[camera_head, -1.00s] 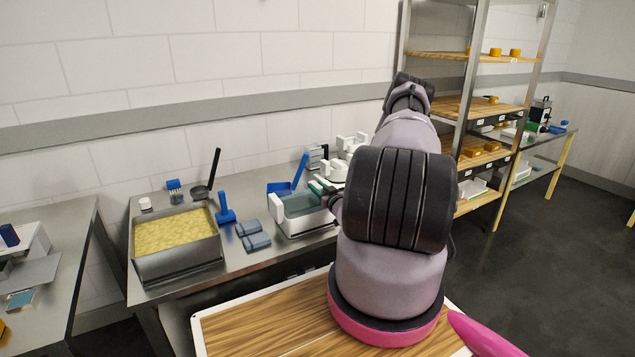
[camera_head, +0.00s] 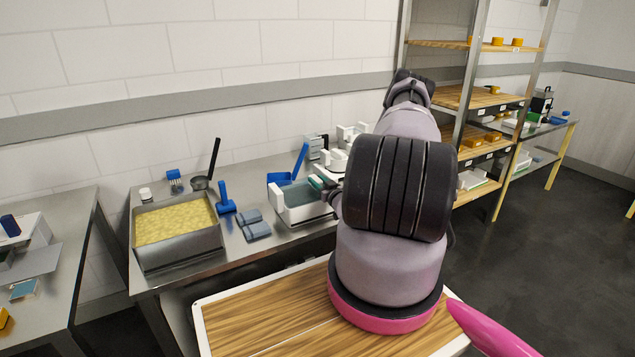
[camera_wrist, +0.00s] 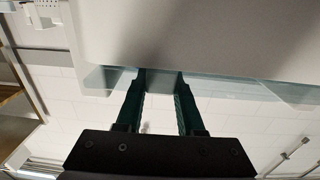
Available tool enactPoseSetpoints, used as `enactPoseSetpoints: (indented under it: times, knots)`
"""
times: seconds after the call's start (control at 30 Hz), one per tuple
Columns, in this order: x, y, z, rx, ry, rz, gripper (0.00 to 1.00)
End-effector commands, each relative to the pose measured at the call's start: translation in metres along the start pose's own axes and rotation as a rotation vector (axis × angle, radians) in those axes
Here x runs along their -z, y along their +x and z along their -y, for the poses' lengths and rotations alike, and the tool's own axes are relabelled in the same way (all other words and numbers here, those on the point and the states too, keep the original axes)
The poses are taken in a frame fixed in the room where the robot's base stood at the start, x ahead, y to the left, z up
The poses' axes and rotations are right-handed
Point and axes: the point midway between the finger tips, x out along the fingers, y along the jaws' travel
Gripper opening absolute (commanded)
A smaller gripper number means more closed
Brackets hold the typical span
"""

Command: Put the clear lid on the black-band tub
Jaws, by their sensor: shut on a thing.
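In the wrist view my gripper (camera_wrist: 158,84) has its two green fingers shut on a small grey block, which seems to be the grip of the clear lid (camera_wrist: 232,87). The lid shows as a pale see-through strip beyond the fingertips. A large white surface fills the top of that view; I cannot tell what it belongs to. In the head view my gripper (camera_head: 320,183) is at the right end of a white tub (camera_head: 312,217) with a grey-blue clear surface at its top. I cannot tell whether that surface is the held lid.
A steel vat of yellow curd (camera_head: 180,257) stands left on the steel table. A blue scraper (camera_head: 225,200), grey-blue blocks (camera_head: 255,228) and a ladle (camera_head: 207,172) lie between. White moulds (camera_head: 338,160) stand behind. A shelving rack (camera_head: 465,96) rises at the right.

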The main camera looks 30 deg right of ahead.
Motion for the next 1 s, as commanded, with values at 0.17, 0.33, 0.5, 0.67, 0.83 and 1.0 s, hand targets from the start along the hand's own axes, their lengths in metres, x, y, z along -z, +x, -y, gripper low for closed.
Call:
enactPoseSetpoints:
  times: [0.17, 0.33, 0.5, 0.67, 0.83, 1.0]
  knots:
    - [-0.0019, 0.0002, -0.0001, 0.0, 0.0, 0.0, 0.0]
    - [-0.0044, 0.0002, -0.0002, 0.0, 0.0, -0.001, 0.0]
    - [-0.0071, 0.0001, 0.0, 0.0, 0.0, 0.0, 0.0]
    - [-0.0072, 0.0001, 0.0, 0.0, 0.0, 0.0, 0.72]
    - [-0.0072, 0.0001, 0.0, 0.0, 0.0, 0.0, 0.72]
    - [-0.0073, 0.0, 0.0, 0.0, 0.0, 0.0, 0.72]
